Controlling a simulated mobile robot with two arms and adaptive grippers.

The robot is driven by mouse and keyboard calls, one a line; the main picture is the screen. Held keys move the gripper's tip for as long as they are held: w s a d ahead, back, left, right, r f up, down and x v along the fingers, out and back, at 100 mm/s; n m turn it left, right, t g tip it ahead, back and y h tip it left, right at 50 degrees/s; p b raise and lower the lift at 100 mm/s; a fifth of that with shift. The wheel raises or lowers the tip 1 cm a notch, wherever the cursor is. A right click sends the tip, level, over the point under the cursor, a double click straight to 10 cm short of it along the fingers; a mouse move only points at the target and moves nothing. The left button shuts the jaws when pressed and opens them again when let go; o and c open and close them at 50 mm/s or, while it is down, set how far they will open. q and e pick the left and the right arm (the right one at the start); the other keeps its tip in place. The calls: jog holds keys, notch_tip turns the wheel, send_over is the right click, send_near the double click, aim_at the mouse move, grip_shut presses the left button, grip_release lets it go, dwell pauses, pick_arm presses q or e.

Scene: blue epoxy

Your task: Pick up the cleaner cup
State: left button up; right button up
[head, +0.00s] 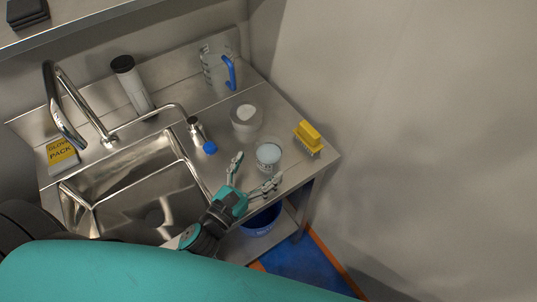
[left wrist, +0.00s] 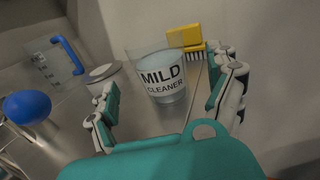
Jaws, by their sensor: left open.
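The cleaner cup (head: 268,156) is a clear cup with pale contents on the steel counter right of the sink. In the left wrist view the cup (left wrist: 162,80) shows the label "MILD CLEANER" and stands between and beyond my fingers. My left gripper (head: 256,173) is open and empty, its fingers spread toward the cup on its near side. The left gripper's two fingers also show in the left wrist view (left wrist: 165,98), one on each side of the cup. No contact with the cup is visible. My right gripper is not in view.
A yellow brush (head: 308,137) stands right of the cup. A white-lidded container (head: 246,117), a blue-handled jug (head: 215,68) and a blue-tipped bottle (head: 198,132) stand behind and left. The sink (head: 120,190) lies left. A blue bin (head: 260,222) sits below the counter.

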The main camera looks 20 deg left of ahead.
aim_at(262, 164)
pick_arm(q)
jog(key=p+x, duration=0.1)
jog(key=x, duration=0.2)
jog(key=shift+w+d+r, duration=0.1)
jog(key=shift+w, duration=0.4)
jog(key=c, duration=1.3)
jog(key=shift+c, duration=1.2)
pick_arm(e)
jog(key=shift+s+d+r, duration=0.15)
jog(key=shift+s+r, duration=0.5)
